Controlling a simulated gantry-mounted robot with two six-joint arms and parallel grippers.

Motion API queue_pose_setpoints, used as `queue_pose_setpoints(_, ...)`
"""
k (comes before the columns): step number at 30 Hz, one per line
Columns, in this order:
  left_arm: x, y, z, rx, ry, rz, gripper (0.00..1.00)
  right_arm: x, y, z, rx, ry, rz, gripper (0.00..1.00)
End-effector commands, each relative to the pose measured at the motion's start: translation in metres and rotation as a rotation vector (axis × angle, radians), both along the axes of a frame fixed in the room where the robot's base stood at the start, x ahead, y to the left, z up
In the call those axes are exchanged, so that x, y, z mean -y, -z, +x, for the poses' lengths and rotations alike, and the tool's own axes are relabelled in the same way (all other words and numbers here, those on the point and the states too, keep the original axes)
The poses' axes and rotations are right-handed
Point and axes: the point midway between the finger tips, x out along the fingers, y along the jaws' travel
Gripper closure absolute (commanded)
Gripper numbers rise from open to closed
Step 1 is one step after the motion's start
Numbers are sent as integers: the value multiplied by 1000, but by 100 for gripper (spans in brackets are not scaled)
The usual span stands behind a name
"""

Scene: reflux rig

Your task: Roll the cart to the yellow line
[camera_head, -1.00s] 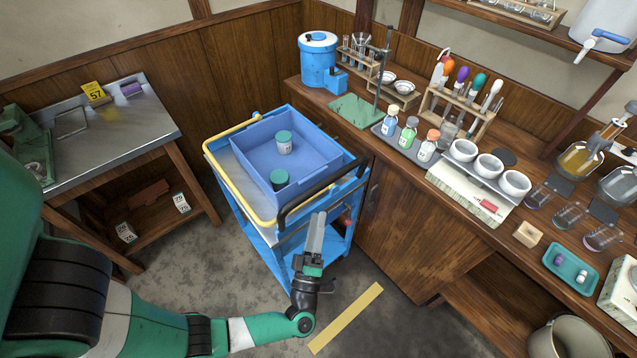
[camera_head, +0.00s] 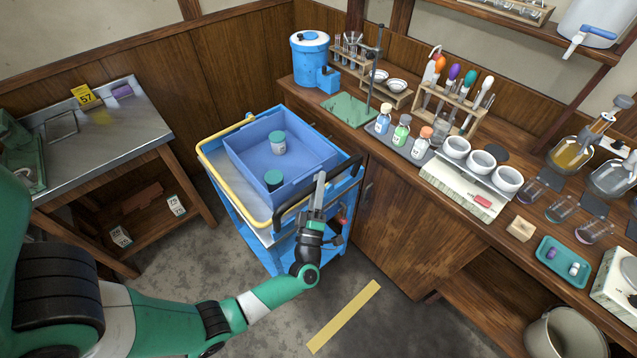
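The blue cart (camera_head: 213,178) stands between the metal-topped table and the wooden counter. It has a yellow rail along its left side and a black push handle (camera_head: 290,211) at its near right end. My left gripper (camera_head: 319,184) is at the right part of this handle, its fingers pointing up in the picture. Their edge-on look hides whether they are apart or closed, and contact with the handle is unclear. The yellow line (camera_head: 343,316) lies on the floor in front of the cart, apart from it. My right gripper is not in view.
A blue bin (camera_head: 248,163) on the cart holds two teal-lidded jars (camera_head: 278,143). The counter (camera_head: 408,178) with glassware is close on the cart's right; the metal-topped table (camera_head: 100,140) is on the left. Floor around the yellow line is clear. A bucket (camera_head: 566,335) is at lower right.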

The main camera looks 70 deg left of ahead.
Motion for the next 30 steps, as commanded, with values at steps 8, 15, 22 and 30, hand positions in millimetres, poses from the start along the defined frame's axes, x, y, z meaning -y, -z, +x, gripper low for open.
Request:
queue_pose_setpoints(8, 0, 0, 0, 0, 0, 0, 100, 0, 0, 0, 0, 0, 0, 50)
queue_pose_setpoints(15, 0, 0, 0, 0, 0, 0, 100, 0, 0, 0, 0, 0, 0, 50)
queue_pose_setpoints(22, 0, 0, 0, 0, 0, 0, 100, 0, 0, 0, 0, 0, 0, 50)
queue_pose_setpoints(30, 0, 0, 0, 0, 0, 0, 100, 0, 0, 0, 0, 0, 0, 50)
